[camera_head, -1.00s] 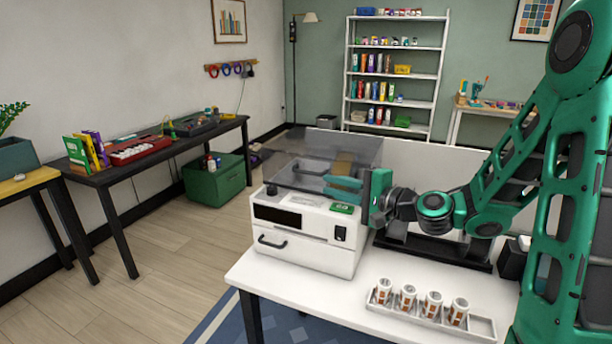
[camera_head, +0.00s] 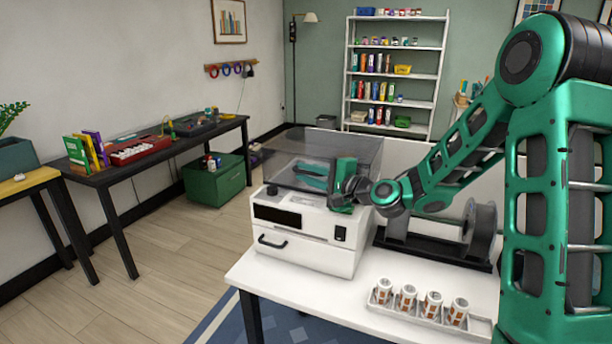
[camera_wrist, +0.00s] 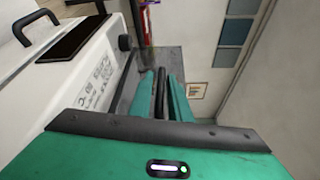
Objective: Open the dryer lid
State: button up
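The dryer (camera_head: 300,239) is a white box with a dark display and a black front handle, standing on the white table. The fingers look apart, around the bar; firm contact cannot be made out. My gripper's body hides part of the lid.
A tray (camera_head: 482,326) with several white-and-brown cylinders stands at the table's front right. A spool (camera_head: 482,232) on a black holder stands right of the dryer, below my arm. Floor (camera_head: 170,250) left of the table is clear.

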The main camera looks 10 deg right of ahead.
grip_shut()
jog(key=shift+r, duration=0.1)
